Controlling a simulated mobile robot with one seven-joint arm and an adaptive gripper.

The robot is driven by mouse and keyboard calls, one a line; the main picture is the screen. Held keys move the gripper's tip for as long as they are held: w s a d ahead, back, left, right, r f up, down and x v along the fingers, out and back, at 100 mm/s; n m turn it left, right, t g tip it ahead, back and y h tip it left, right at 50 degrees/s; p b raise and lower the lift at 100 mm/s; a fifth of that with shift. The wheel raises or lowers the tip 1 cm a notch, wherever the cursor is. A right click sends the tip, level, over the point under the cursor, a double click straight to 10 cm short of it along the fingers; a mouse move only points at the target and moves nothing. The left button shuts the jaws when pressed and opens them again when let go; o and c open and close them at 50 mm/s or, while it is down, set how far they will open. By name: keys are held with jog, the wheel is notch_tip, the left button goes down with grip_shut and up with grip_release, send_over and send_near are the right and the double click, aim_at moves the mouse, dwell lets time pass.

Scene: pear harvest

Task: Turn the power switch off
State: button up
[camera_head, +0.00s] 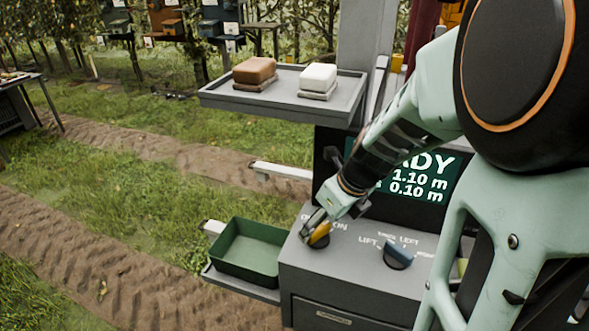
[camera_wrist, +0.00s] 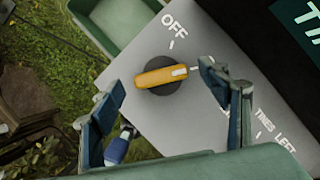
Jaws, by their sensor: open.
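The power switch (camera_wrist: 168,75) is a yellow-orange bar handle on a dark round base, set in the grey console top. The handle lies nearly level in the wrist view, its white mark pointing right, away from the OFF label (camera_wrist: 174,25) above it. In the head view the switch (camera_head: 320,236) is partly covered by my gripper (camera_head: 328,212), with ON printed to its right. In the wrist view my gripper (camera_wrist: 162,80) is open, one finger on each side of the handle. The right finger is close to the marked end; contact cannot be told.
A blue LIFT knob (camera_head: 398,254) stands right of the switch on the console (camera_head: 345,285). A green bin (camera_head: 245,250) sits at the console's left. A display (camera_head: 425,175) rises behind, and a shelf (camera_head: 270,101) above holds a brown and a white block.

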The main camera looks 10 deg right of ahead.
jog(key=shift+x, duration=0.9)
jog(key=shift+c, duration=0.6)
jog(key=c, duration=1)
jog(key=shift+c, duration=0.2)
jog(key=n, duration=0.2)
jog(key=n+g+y, duration=0.1)
jog(key=n, duration=0.2)
jog(key=shift+w+d+r+n+y, duration=0.1)
jog(key=shift+n+y, duration=0.2)
jog(key=n+g, duration=0.1)
jog(key=n, duration=0.2)
jog(key=n+g+p, duration=0.1)
jog(key=n, duration=0.2)
jog(key=shift+g+p, duration=0.3)
jog(key=shift+g, duration=0.1)
jog(key=shift+n, duration=0.3)
